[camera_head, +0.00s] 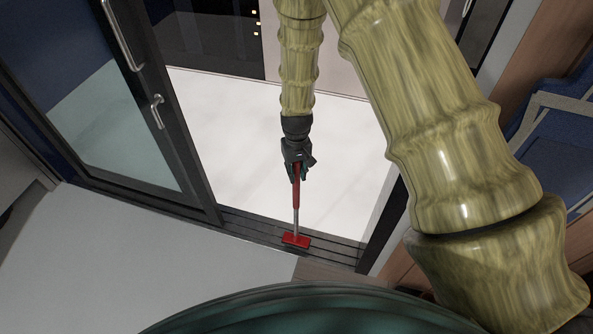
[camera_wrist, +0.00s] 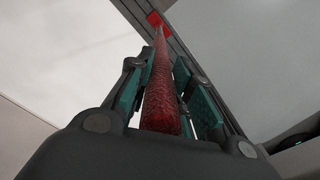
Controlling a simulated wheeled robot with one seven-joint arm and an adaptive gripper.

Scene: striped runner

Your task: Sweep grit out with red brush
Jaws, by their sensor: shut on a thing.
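The red brush (camera_head: 296,240) has a red grip, a grey shaft and a flat red head. My gripper (camera_head: 297,165) is shut on its grip, and the brush hangs down nearly upright in the head view. Its head is at the dark grooved door track (camera_head: 250,226), near the right end of the opening; I cannot tell whether it touches. In the wrist view the red grip (camera_wrist: 162,95) runs between the teal finger pads of my gripper (camera_wrist: 165,88), with the red head at the far end. I cannot make out any grit.
A dark-framed glass sliding door (camera_head: 125,120) with a metal handle stands left of the opening. A dark post (camera_head: 385,225) bounds the opening at the right. Pale floor (camera_head: 225,130) lies beyond the track. Blue seats (camera_head: 555,150) are at the far right.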

